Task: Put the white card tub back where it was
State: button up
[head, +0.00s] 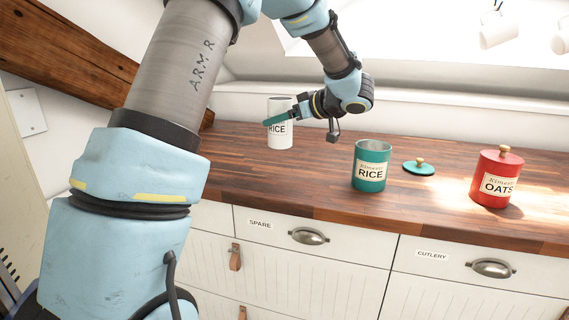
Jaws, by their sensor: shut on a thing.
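The white card tub (280,140), labelled RICE, is upright at the back left of the wooden counter, and its top looks open. My gripper (279,120) is shut on the white card tub near its upper part, reaching it from the right. One teal finger crosses the front of the tub and partly covers the label. The tub's base appears at or very near the counter top; I cannot tell whether it touches.
A teal RICE canister (370,168) stands open on the counter (250,180), with a teal lid (419,167) lying to its right. A red OATS canister (497,178) with its lid on stands farther right. A wooden beam (75,60) slopes at left. White mugs (499,30) hang at upper right.

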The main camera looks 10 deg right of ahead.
notch_tip(320, 180, down, 9)
jog(key=shift+r+p, duration=0.1)
jog(key=shift+p, duration=0.3)
jog(key=o, duration=1.2)
jog(key=shift+f, duration=0.2)
jog(key=shift+r, duration=0.1)
jog(key=shift+s+d+r, duration=0.1)
jog(key=shift+r, duration=0.05)
jog(key=b+v, duration=0.1)
jog(key=v, duration=1)
jog(key=shift+s+d+r+b, duration=0.1)
jog(key=shift+s+d+b, duration=0.1)
jog(key=shift+s+b, duration=0.15)
